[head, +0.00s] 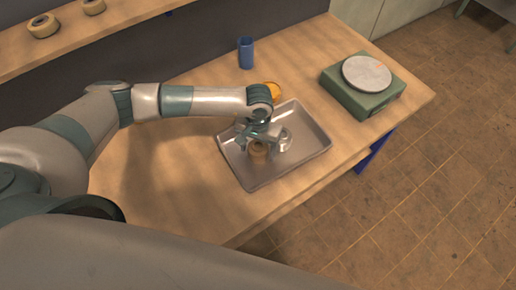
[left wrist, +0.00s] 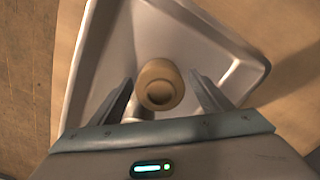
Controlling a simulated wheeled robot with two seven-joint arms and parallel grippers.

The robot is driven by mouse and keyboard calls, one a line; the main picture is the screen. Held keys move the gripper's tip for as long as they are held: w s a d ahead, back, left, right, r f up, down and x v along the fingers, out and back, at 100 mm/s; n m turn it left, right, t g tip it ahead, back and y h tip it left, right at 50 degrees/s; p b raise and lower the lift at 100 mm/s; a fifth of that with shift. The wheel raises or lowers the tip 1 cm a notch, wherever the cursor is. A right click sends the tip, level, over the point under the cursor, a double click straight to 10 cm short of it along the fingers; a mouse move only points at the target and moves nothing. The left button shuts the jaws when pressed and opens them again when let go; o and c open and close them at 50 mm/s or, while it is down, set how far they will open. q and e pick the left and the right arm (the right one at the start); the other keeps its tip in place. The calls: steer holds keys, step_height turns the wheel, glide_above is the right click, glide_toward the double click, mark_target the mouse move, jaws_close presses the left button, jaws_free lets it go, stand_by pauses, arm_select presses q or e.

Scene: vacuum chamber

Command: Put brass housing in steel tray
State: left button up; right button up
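The brass housing (head: 258,151) is a small tan, round piece with a dark hollow in its top. It is within the steel tray (head: 232,160), a shallow grey rectangular tray on the bench. My left gripper (head: 260,140) is over the tray, pointing down at the housing. In the left wrist view the housing (left wrist: 160,84) lies between the two spread fingers, with a gap on each side. The tray's wall (left wrist: 85,65) shows around it. Whether the housing rests fully on the tray floor is hard to tell. My right gripper is not in view.
A green scale (head: 364,98) with a round pale plate stands right of the tray. A blue cup (head: 246,53) stands behind. An orange round object (head: 273,90) is partly hidden by my left arm. A shelf (head: 75,42) at upper left holds tan rings. The bench front is clear.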

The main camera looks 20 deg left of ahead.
arm_select(q)
steer(key=shift+r, duration=0.1)
steer(key=shift+r, duration=0.2)
step_height(320, 180, up, 12)
steer(key=b, duration=0.5)
